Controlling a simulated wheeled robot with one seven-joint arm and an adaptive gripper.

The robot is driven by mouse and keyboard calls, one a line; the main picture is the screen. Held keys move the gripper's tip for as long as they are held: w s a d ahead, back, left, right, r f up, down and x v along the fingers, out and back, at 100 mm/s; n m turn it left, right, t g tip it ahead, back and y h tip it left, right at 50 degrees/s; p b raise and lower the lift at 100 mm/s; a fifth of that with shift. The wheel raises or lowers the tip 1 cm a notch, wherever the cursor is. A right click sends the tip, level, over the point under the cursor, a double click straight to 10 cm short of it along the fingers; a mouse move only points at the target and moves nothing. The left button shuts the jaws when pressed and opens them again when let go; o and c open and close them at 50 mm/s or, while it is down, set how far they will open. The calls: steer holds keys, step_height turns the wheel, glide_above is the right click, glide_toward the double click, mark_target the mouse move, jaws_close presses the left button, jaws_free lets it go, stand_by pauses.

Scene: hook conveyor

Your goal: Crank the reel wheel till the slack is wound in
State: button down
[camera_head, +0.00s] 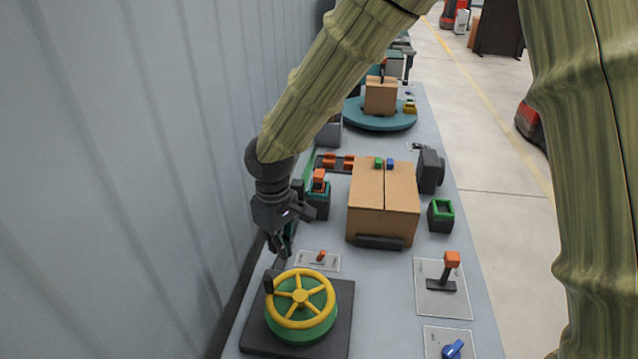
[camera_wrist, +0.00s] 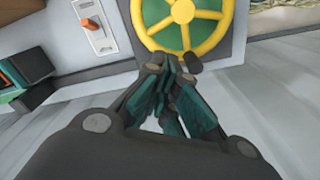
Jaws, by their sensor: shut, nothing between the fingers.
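The reel wheel (camera_head: 300,297) is a yellow spoked handwheel on a green drum, set on a dark square base (camera_head: 338,318) at the near left of the bench. A dark upright crank knob (camera_head: 268,284) stands at its left rim. My gripper (camera_head: 281,247) is shut and empty, pointing down just behind the wheel and the knob. In the wrist view the teal fingers of my gripper (camera_wrist: 176,97) are together, just below the yellow wheel (camera_wrist: 180,14) in the picture. Fingertips and wheel rim look close there; I cannot tell if they touch.
A small switch plate (camera_head: 318,261) lies right behind the wheel. A cardboard box (camera_head: 383,205) stands further back. An orange-topped lever (camera_head: 446,272) and a blue knob (camera_head: 453,349) are at right. A grey wall (camera_head: 150,180) runs close along the left.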

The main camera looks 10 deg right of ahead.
mark_target(270, 275)
steer(key=shift+w+f, duration=0.1)
steer(key=shift+f, duration=0.05)
steer(key=shift+f, duration=0.1)
steer(key=shift+f+b, duration=1.25)
steer(key=shift+f, duration=1.8)
steer(key=shift+s+a+p, duration=0.4)
steer(key=shift+s+a, duration=0.9)
steer(key=shift+s, duration=0.05)
steer(key=shift+s, duration=0.1)
steer(key=shift+s+a+r+p, duration=0.1)
steer(key=shift+s+a+p, duration=0.15)
steer(key=shift+s, duration=0.45)
steer(key=shift+s+a+p, duration=0.1)
steer(key=shift+s+a, duration=0.1)
steer(key=shift+s, duration=0.8)
